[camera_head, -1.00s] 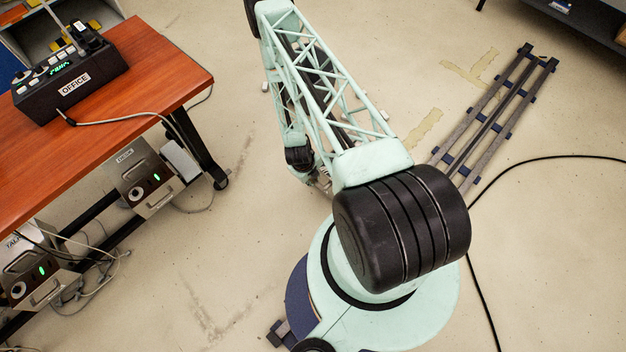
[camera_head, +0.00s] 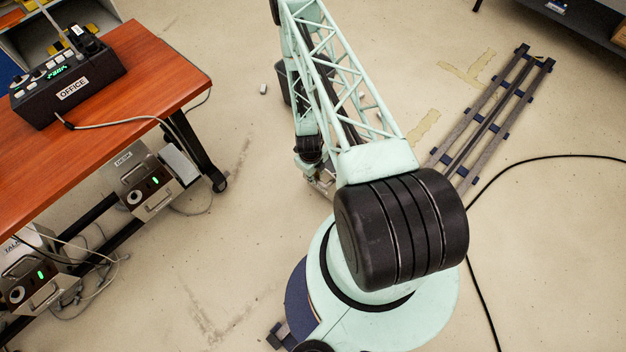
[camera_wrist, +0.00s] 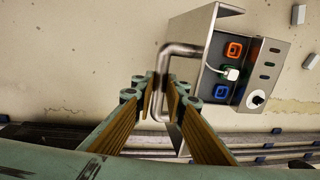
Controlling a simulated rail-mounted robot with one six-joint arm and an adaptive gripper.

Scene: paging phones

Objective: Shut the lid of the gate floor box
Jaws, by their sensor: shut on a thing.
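The gate floor box (camera_wrist: 244,62) shows in the wrist view as a metal box with its socket panel uncovered. The lid (camera_wrist: 203,60) stands open along the panel's left side, seen nearly edge-on. A bent metal bar handle (camera_wrist: 178,49) sticks out from the lid towards my gripper. My gripper (camera_wrist: 160,90) is shut on this handle, its fingers on either side of the bar. In the head view my arm hides most of the box, and the gripper is too small to read.
Floor rails (camera_head: 490,115) lie right of my base, and rails also cross the wrist view's bottom (camera_wrist: 80,137). A black cable (camera_head: 483,190) runs at right. A wooden table (camera_head: 150,75) with an OFFICE phone unit (camera_head: 70,90) stands left. Open floor lies between table and arm.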

